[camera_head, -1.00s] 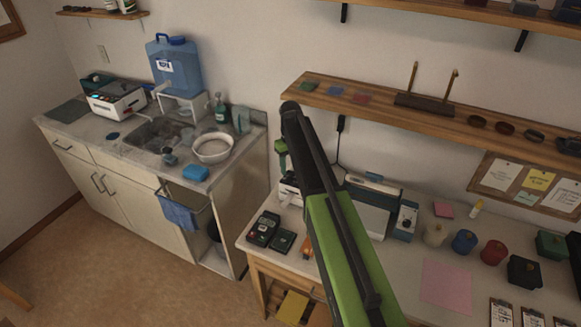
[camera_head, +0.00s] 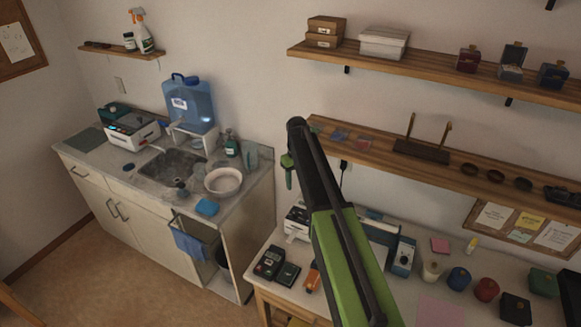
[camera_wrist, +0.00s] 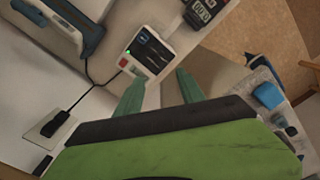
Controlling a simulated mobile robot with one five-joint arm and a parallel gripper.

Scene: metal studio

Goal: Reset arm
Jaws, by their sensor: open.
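My gripper (camera_head: 289,172) shows in the head view as green fingers hanging at the far end of my raised black and green arm, in front of the wall between the sink counter and the workbench. In the wrist view its two green fingers (camera_wrist: 159,92) stand apart with nothing between them. A small white device (camera_wrist: 148,52) with a dark panel and a green light lies beyond the fingertips in that view. The gripper holds nothing and appears clear of the surfaces below.
The workbench (camera_head: 435,312) carries small devices and coloured jars. A wooden shelf (camera_head: 375,153) runs behind my arm, with another shelf (camera_head: 430,63) above it. The sink counter (camera_head: 125,178) with a blue water jug (camera_head: 190,104) stands left. Open floor (camera_head: 110,265) lies front left.

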